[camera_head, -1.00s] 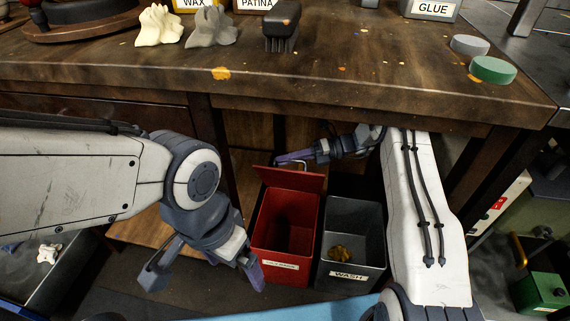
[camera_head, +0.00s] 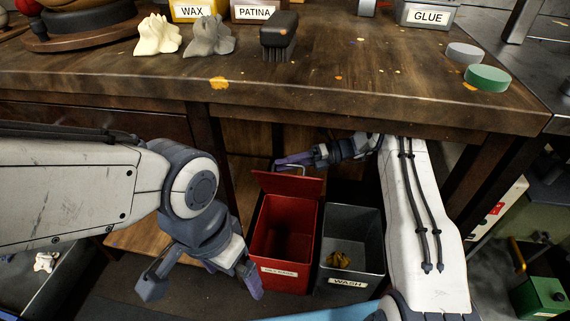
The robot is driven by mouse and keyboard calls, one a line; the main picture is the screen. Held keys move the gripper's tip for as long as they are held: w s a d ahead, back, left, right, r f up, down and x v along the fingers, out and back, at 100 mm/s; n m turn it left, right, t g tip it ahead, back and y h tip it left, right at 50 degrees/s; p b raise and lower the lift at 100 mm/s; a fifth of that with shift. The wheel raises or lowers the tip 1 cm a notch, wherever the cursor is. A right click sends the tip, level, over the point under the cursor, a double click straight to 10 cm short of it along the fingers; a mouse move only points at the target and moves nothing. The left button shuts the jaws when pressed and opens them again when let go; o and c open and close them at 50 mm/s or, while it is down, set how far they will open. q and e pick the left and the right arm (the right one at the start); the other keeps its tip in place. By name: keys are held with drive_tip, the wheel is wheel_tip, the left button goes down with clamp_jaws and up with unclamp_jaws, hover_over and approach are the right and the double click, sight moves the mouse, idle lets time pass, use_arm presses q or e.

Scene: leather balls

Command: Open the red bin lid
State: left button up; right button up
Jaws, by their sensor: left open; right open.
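The red bin (camera_head: 285,243) stands on the floor under the table. Its red lid (camera_head: 288,184) is raised at the back edge, and the inside of the bin shows. My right gripper (camera_head: 291,164) is behind the raised lid, near the lid's handle. It is open; I cannot tell whether it touches the lid.
The wooden table (camera_head: 330,85) overhangs both bins. A table leg (camera_head: 213,150) stands left of the red bin.

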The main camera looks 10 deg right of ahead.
drive_tip(key=d+r+p, duration=0.1)
drive_tip(key=d+p, duration=0.1)
drive_tip(key=d, duration=0.8)
drive_tip(key=shift+w+d+r, duration=0.15)
drive_tip(key=shift+w+r, duration=0.1)
drive_tip(key=shift+w, duration=0.05)
